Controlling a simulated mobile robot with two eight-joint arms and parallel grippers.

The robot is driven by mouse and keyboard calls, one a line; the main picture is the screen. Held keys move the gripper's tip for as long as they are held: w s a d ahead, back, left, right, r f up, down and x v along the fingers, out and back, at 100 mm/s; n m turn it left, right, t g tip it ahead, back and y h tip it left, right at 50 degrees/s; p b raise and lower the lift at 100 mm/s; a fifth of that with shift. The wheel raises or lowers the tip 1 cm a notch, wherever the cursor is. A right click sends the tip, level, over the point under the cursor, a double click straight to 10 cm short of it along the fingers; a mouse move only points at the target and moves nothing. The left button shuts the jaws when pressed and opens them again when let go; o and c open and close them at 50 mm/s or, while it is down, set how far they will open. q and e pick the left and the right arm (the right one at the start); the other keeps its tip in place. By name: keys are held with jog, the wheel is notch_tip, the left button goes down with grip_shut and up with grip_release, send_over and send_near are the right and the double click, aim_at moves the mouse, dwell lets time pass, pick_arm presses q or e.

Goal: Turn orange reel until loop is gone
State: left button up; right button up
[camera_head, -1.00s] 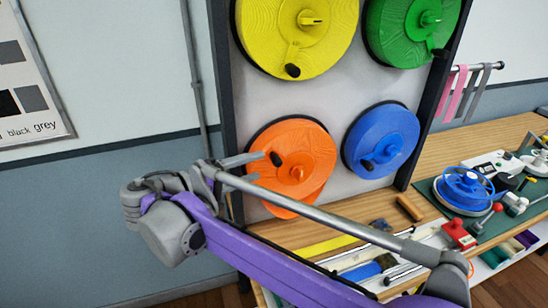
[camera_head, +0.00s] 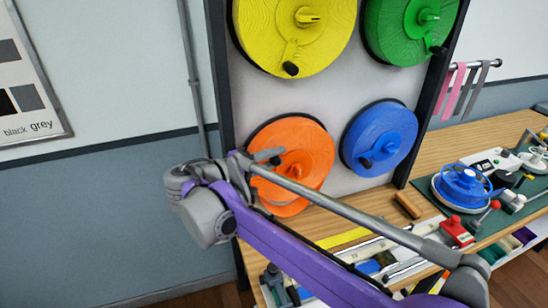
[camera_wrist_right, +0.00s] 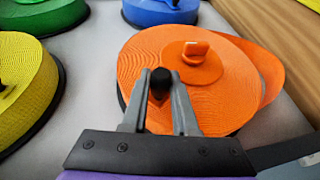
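The orange reel (camera_head: 308,150) is mounted low on the left of the panel. A slack orange loop (camera_head: 290,209) bulges from its lower edge; in the right wrist view the loop (camera_wrist_right: 268,72) stands out at the reel's right side. My right gripper (camera_head: 274,156) is at the reel's left part, at its crank knob. In the right wrist view the fingers stand on either side of the black knob (camera_wrist_right: 160,80) and appear closed on it; the contact itself is hard to see. My left gripper is not in view.
Yellow (camera_head: 280,45), green (camera_head: 400,40) and blue (camera_head: 375,138) reels share the panel. A wooden bench (camera_head: 440,160) below holds a blue spool (camera_head: 462,185), a red clamp (camera_head: 456,231) and several strips. Pink and grey straps hang at the right.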

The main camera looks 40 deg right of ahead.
grip_shut()
dwell(1.0)
